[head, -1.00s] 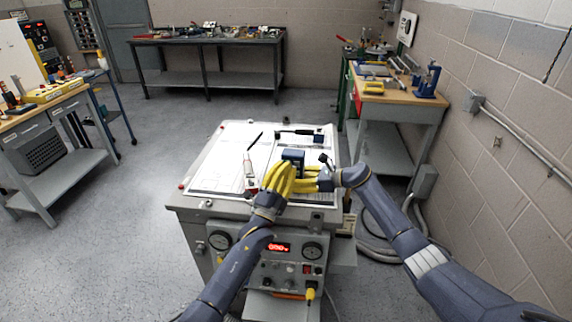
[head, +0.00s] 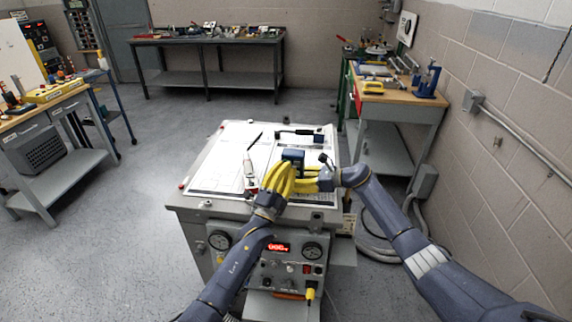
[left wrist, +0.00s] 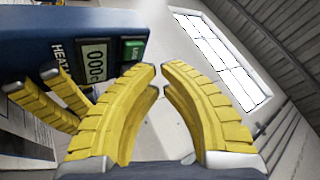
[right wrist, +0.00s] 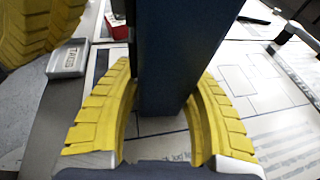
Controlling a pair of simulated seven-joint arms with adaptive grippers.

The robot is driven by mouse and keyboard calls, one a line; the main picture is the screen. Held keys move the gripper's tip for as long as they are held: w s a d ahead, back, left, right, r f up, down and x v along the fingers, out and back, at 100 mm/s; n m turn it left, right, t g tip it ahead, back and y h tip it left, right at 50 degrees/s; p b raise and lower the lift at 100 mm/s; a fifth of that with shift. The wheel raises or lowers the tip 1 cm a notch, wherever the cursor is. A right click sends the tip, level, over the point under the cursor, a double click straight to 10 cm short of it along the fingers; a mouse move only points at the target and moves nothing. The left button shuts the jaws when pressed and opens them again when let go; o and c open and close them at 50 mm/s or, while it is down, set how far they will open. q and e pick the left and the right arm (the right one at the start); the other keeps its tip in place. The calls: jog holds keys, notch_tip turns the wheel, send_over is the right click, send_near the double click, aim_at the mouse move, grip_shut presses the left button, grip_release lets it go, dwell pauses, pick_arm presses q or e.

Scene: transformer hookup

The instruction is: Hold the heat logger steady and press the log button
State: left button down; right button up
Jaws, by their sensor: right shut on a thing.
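The heat logger (head: 293,155) is a dark blue box standing on the white top of the grey unit. The left wrist view shows its label, its grey display (left wrist: 95,64) and the green log button (left wrist: 133,50). My right gripper (right wrist: 165,85) is shut around the logger's body, one finger on each side. My left gripper (left wrist: 159,78) is shut and empty, its fingertips close together just below and right of the log button, seemingly apart from it. In the head view my left gripper (head: 282,172) partly hides the logger and the right gripper's fingers.
Papers, a red-and-white tool (head: 249,172) and a black-handled item (head: 300,132) lie on the unit's top (head: 232,140). Its front panel has gauges and a red display (head: 278,248). A workbench (head: 400,100) stands at the right. The left part of the top has free room.

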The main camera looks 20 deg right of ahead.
pick_arm(q)
jog(key=shift+w+d, duration=0.25)
jog(key=shift+w, duration=0.25)
jog(key=shift+w+d, duration=0.2)
jog(key=shift+w, duration=0.25)
pick_arm(e)
jog(key=shift+f, duration=0.1)
dwell(1.1)
pick_arm(q)
jog(key=shift+s, duration=0.15)
jog(key=shift+s+a, duration=0.45)
jog(key=shift+s, duration=0.35)
jog(key=shift+s+a, duration=0.35)
jog(key=shift+s, duration=0.4)
jog(key=shift+s+a, duration=0.35)
jog(key=shift+s, duration=0.4)
jog(key=shift+s+a, duration=0.35)
jog(key=shift+s, duration=0.4)
pick_arm(e)
jog(key=o, duration=0.9)
